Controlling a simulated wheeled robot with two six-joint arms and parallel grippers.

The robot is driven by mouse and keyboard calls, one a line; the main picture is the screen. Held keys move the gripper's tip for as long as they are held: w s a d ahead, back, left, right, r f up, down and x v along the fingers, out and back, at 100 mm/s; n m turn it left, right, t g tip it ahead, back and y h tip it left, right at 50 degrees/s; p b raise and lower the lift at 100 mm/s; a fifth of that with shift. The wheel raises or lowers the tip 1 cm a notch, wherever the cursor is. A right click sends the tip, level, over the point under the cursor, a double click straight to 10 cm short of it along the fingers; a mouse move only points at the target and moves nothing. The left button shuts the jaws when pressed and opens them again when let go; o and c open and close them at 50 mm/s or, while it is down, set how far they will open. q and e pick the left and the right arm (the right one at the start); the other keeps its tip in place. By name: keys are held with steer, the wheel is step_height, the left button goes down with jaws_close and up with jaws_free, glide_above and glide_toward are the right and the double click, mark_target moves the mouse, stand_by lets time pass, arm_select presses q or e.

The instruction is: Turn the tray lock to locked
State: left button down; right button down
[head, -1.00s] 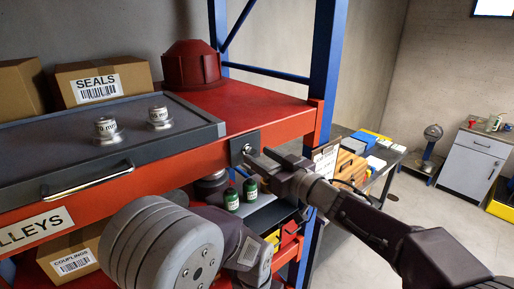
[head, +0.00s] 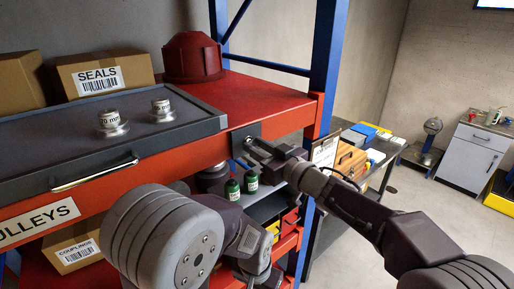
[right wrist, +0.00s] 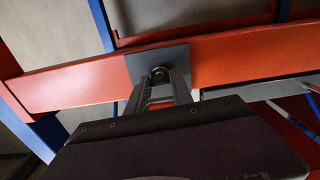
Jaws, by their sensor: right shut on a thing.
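The tray lock is a small metal knob (right wrist: 159,71) on a dark square plate (head: 240,133), fixed to the front of the orange shelf beam beside the tray. My right gripper (head: 252,149) is at the plate. In the right wrist view its two fingers (right wrist: 161,84) reach up to the plate, one on each side of the knob, and are shut on it. The fingers partly cover the knob, so I cannot tell which way it is turned. The grey tray (head: 200,127) lies on the shelf with its bar handle (head: 95,175) in front.
Two metal weights (head: 112,122) stand on the tray. A SEALS box (head: 105,74) and a red housing (head: 192,59) stand behind it. Green-capped bottles (head: 233,189) are below the beam. A blue upright (head: 328,70) rises right of the lock.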

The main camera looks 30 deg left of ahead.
steer(key=n+b, duration=0.1)
steer(key=n, duration=0.3)
steer(key=n+b, duration=0.2)
steer(key=n, duration=0.2)
steer(key=shift+n, duration=0.3)
steer(key=n+b, duration=0.2)
steer(key=n, duration=0.2)
steer(key=shift+n+b, duration=0.85)
steer(key=shift+n, duration=1.55)
steer(key=c, duration=1.1)
jaws_free()
steer(key=shift+a, duration=0.1)
